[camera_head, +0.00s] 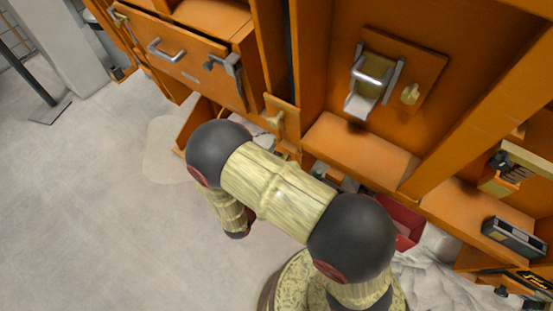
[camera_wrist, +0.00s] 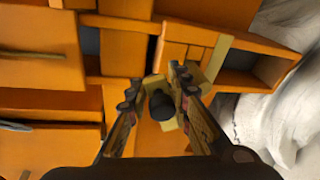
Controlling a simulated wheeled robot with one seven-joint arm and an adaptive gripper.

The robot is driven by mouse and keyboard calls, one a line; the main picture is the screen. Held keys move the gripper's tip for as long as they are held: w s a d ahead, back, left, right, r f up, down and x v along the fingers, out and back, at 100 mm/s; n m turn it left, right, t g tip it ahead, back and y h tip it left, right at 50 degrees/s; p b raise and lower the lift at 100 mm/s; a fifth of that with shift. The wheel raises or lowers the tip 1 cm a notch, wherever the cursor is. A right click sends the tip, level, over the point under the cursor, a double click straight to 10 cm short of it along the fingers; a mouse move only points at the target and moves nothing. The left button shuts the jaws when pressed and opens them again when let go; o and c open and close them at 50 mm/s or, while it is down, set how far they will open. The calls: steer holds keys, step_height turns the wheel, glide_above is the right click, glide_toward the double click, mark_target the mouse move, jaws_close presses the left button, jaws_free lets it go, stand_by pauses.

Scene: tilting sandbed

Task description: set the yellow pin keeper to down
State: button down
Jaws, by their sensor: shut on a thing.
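In the wrist view my gripper (camera_wrist: 157,82) reaches toward an orange wooden cabinet front. Its two fingers stand on either side of a small yellow piece with a dark round knob (camera_wrist: 160,105), which appears to be the yellow pin keeper, and it is shut on it. The knob points toward the camera. The fingers partly cover the yellow piece, so its exact setting cannot be told. A pale yellow bar (camera_wrist: 217,57) stands just beyond, to the right. In the head view my arm covers the middle, and the gripper does not show.
The orange cabinet has a drawer with a metal handle (camera_head: 165,50) and a panel with a metal latch (camera_head: 372,72). A red bin (camera_head: 405,222) and whitish sand (camera_head: 440,280) lie at lower right. The grey floor at left is mostly clear.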

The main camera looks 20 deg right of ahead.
steer(key=shift+w+a+m+t+b, duration=0.1)
steer(key=shift+w+m+t+b, duration=0.15)
steer(key=shift+m+b, duration=0.3)
steer(key=c, duration=2.1)
jaws_free()
steer(key=shift+s, duration=0.1)
steer(key=o, duration=0.3)
steer(key=shift+s+f, duration=0.15)
steer(key=shift+f, duration=0.05)
steer(key=shift+o, duration=0.2)
steer(key=v, duration=1.2)
steer(key=shift+d, duration=0.2)
steer(key=shift+c, duration=0.6)
